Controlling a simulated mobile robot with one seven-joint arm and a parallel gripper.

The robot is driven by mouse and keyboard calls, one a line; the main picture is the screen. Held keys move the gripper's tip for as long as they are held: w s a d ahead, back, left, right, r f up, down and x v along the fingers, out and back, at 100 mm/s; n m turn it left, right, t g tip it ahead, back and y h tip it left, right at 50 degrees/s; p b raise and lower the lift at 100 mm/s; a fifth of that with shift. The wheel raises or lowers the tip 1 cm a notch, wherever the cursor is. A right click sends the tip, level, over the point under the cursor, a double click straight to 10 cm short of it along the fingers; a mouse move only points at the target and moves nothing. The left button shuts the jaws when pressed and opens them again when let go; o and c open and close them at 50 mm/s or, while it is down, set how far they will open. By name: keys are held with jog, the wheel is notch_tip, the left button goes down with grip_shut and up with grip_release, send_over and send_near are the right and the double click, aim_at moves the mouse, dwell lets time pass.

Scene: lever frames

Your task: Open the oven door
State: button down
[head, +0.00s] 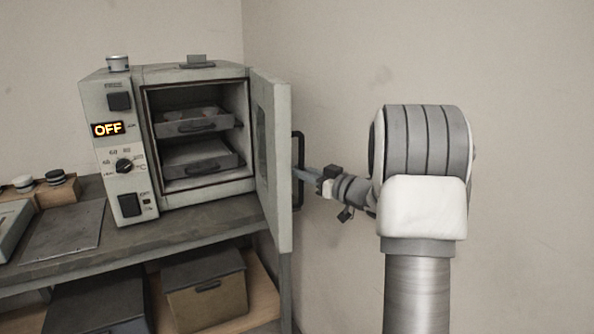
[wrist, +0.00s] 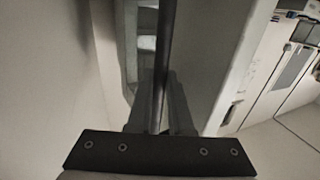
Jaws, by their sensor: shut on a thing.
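The oven (head: 121,193) stands on the bench at the left in the head view. Its door (head: 274,150) is swung wide open on the right side, and the chamber shows two trays (head: 197,121) inside. The door's dark bar handle (head: 298,150) is on its outer face. My gripper (head: 303,174) is at that handle, reaching in from the right. In the wrist view the handle (wrist: 163,60) runs between the fingers of my gripper (wrist: 161,118), which is shut on it. The fingertips are partly hidden by the door in the head view.
Boxes (head: 204,288) stand on the shelf below. A plain wall (head: 520,120) is behind and right of the door.

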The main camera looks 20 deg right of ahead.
jog(key=shift+r, duration=0.15)
jog(key=c, duration=1.1)
grip_release()
jog(key=shift+a, duration=0.15)
